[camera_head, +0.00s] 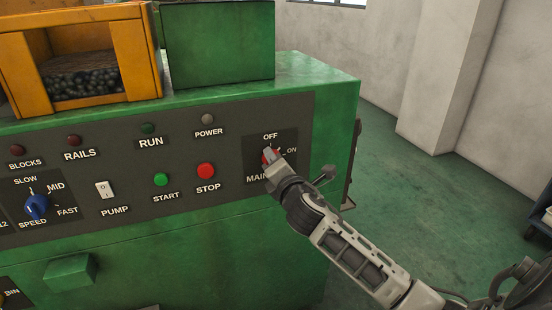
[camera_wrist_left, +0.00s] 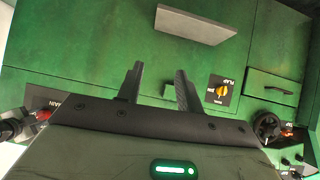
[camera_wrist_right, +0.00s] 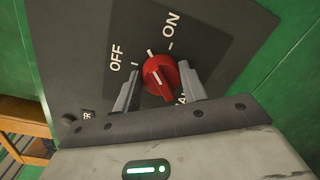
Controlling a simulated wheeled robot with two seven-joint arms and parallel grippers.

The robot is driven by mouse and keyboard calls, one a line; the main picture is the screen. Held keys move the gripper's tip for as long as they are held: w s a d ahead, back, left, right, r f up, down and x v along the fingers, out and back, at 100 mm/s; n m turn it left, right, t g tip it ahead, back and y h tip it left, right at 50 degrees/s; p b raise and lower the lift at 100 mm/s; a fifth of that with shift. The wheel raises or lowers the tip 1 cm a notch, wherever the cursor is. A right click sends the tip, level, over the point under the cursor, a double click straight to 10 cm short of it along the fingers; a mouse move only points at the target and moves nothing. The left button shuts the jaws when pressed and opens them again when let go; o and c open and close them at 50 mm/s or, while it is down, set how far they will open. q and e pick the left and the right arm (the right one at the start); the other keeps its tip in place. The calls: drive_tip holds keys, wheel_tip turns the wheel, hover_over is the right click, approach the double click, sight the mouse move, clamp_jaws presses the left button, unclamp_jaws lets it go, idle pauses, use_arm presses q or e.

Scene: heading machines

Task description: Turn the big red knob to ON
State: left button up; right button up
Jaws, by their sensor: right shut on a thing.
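The big red knob (camera_wrist_right: 160,77) sits on a dark plate with OFF and ON labels in the right wrist view. Its white mark points between OFF and ON. My right gripper (camera_wrist_right: 157,81) is shut on the knob, one finger on each side. In the head view the knob (camera_head: 271,156) is partly hidden by my right gripper (camera_head: 272,159), beside the MAIN label. My left gripper (camera_wrist_left: 159,80) is open and empty in the left wrist view, in front of the green machine. It is not in the head view.
The panel (camera_head: 235,150) also holds a red STOP button (camera_head: 206,170), a green START button (camera_head: 161,180), a PUMP switch (camera_head: 104,190) and a blue SPEED knob (camera_head: 37,206). An orange bin (camera_head: 141,60) stands on top.

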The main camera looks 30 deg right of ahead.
drive_tip(key=m+p, duration=0.1)
drive_tip(key=m, duration=0.3)
drive_tip(key=shift+d+y, duration=0.1)
drive_tip(key=shift+y, duration=0.2)
drive_tip(key=shift+f+m+p, duration=0.15)
drive_tip(key=shift+m+p, duration=0.65)
drive_tip(key=shift+m, duration=1.4)
drive_tip(key=shift+y, duration=0.3)
drive_tip(key=o, duration=1)
drive_tip(key=b+v, duration=0.1)
drive_tip(key=v, duration=1.5)
drive_tip(key=shift+b, duration=0.35)
drive_tip(key=shift+f, duration=0.15)
